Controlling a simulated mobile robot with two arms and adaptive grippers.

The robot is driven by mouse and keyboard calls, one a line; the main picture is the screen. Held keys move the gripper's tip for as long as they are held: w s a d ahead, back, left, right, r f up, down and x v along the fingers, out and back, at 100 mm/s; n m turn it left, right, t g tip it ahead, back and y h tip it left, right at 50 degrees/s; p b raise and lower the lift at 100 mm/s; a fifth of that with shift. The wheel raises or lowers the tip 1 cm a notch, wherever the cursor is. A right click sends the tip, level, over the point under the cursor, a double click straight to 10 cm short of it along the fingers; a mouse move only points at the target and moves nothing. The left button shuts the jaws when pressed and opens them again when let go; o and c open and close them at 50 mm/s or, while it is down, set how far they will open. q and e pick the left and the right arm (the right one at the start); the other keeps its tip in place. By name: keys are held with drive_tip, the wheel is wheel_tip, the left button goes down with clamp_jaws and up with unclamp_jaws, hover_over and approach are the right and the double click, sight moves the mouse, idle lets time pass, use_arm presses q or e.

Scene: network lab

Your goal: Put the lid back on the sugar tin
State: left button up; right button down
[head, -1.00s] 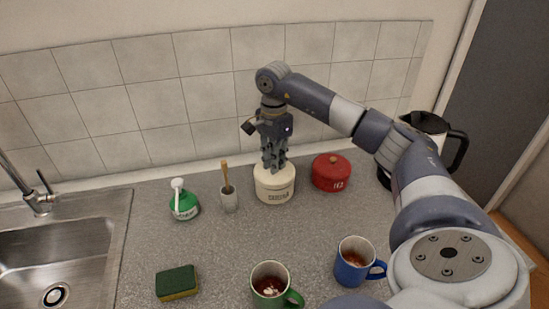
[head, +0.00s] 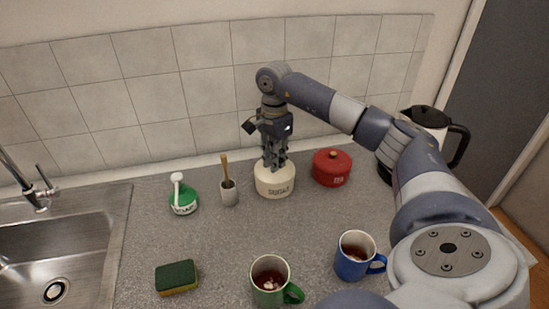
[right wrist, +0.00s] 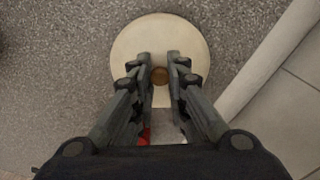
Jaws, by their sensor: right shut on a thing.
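The cream sugar tin (head: 275,183) stands upright on the counter near the back wall, its lettering facing me. My right gripper (head: 274,163) points straight down over its top. In the right wrist view the round cream lid (right wrist: 125,50) lies below the fingers, and my right gripper (right wrist: 160,75) is shut on its small brown knob (right wrist: 160,76). The lid appears to be at the tin's mouth, but the fingers hide part of it, and I cannot tell whether it is fully seated. My left gripper is not in view.
A red lidded tin (head: 332,169) stands close to the right. Green (head: 270,282) and blue (head: 354,258) mugs, a sponge (head: 176,278) and a kettle (head: 425,119) surround open counter.

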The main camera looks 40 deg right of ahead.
idle(0.8)
drive_tip(key=shift+f, duration=0.15)
idle(1.0)
drive_tip(key=c, duration=1)
unclamp_jaws()
drive_tip(key=shift+p, duration=0.3)
drive_tip(key=shift+r+p, duration=2.6)
drive_tip(key=shift+r, duration=0.9)
